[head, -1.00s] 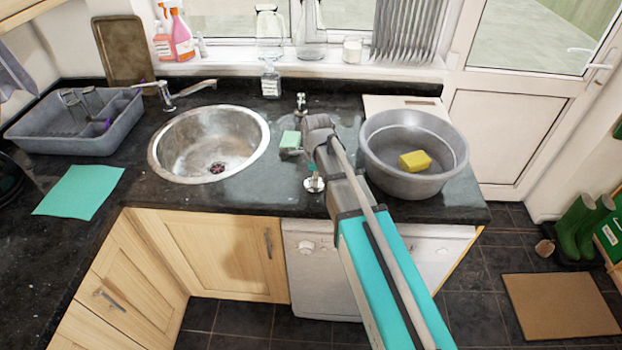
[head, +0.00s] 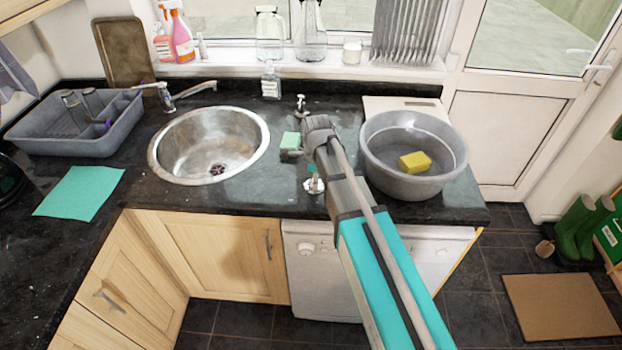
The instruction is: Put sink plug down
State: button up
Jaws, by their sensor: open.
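Two small chrome fittings show on the dark worktop right of the round steel sink (head: 163,150). One is a round chrome piece with a short knob (head: 314,185) near the front edge, and it looks like the sink plug. The other is an upright chrome piece (head: 301,106) towards the back. My gripper (head: 303,157) is open, low over the worktop just behind the front piece. The arm hides much of its fingers, and I cannot tell whether they touch anything.
A green sponge (head: 290,140) lies close to the gripper's left. A grey basin (head: 385,178) with a yellow sponge (head: 415,161) stands close on the right. A grey dish rack (head: 60,143) and a teal cloth (head: 80,191) are at the left.

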aim_at(319, 187)
notch_tip(319, 187, up, 12)
jog(key=p, duration=1.1)
jog(key=shift+f, duration=0.1)
dwell(0.6)
jog(key=s+d+n, duration=1.3)
jog(key=d+n, duration=0.4)
jog(key=n, duration=0.1)
jog(key=shift+s+d, duration=0.2)
jog(key=shift+d, duration=0.2)
jog(key=shift+f, duration=0.1)
dwell(1.0)
